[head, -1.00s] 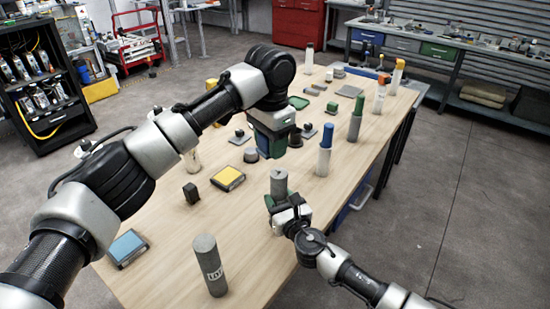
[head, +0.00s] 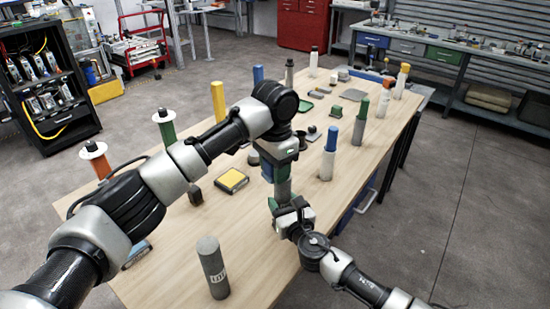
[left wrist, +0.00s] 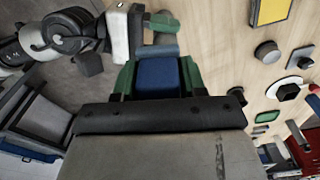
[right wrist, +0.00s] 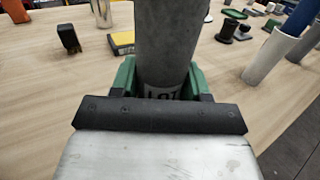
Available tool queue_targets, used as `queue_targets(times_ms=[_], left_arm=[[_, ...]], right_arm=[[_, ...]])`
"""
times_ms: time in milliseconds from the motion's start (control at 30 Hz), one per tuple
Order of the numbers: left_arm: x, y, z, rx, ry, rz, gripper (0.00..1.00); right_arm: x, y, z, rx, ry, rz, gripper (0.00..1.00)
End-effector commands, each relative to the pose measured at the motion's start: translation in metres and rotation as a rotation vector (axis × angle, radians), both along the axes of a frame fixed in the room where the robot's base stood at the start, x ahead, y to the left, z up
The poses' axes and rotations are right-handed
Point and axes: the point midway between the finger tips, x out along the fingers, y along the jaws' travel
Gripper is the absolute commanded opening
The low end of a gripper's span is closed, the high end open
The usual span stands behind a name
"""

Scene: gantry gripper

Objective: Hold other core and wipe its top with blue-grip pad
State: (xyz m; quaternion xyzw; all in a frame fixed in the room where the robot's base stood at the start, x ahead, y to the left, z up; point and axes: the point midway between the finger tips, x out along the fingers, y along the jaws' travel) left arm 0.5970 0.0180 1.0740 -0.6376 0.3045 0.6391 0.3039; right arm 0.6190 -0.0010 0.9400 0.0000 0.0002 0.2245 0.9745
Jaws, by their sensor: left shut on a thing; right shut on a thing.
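A grey cylindrical core (head: 284,190) stands upright in my right gripper (head: 288,208), which is shut around its lower part. The core (right wrist: 170,40) rises between the green fingers in the right wrist view. My left gripper (head: 276,174) is right above the core and hides its top. In the left wrist view, a blue block (left wrist: 158,76), the grip of the pad, sits between the green fingers of my shut left gripper. The pad's underside is hidden, so I cannot tell whether it touches the core. A second grey core (head: 213,268) with a white label stands at the table's near end.
A yellow-topped pad (head: 232,180) and a small black block (head: 195,196) lie left of the grippers. A white cylinder with a blue top (head: 327,160) stands to the right. The wooden table (head: 265,260) is bare beside the near core.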

Motion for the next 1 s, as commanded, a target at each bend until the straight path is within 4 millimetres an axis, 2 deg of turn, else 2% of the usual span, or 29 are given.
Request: queue_targets(times_ms=[167,200,300,333,433,467,600,900,1000], left_arm=[[0.0,0.001,-0.024,0.001,0.003,0.001,0.12],[0.004,-0.004,-0.017,-0.001,-0.002,0.001,0.12],[0.011,-0.009,-0.024,0.0,0.003,0.002,0.12],[0.014,-0.011,-0.018,-0.001,-0.001,0.0,0.12],[0.02,-0.016,-0.023,0.001,0.002,0.001,0.12],[0.023,-0.018,-0.017,0.0,-0.002,0.001,0.12],[0.03,-0.024,-0.021,0.0,0.002,0.001,0.12],[0.045,-0.034,-0.019,0.0,-0.002,0.001,0.12],[0.044,-0.032,-0.023,0.001,0.001,-0.001,0.12]], right_arm=[[0.0,0.0,-0.001,0.0,0.002,0.0,0.0],[0.0,0.0,-0.001,0.0,0.002,0.0,0.0],[0.0,0.0,-0.001,-0.001,0.002,0.001,0.0],[0.0,0.0,-0.001,0.0,0.001,0.001,0.0],[0.0,0.0,-0.001,0.0,0.001,0.001,0.0],[0.0,0.0,-0.001,0.0,0.001,0.001,0.0],[0.0,0.0,-0.001,0.0,0.001,0.0,0.0],[0.0,0.0,0.0,-0.001,0.0,0.001,0.0],[0.0,0.0,0.0,-0.001,0.0,0.001,0.0]])
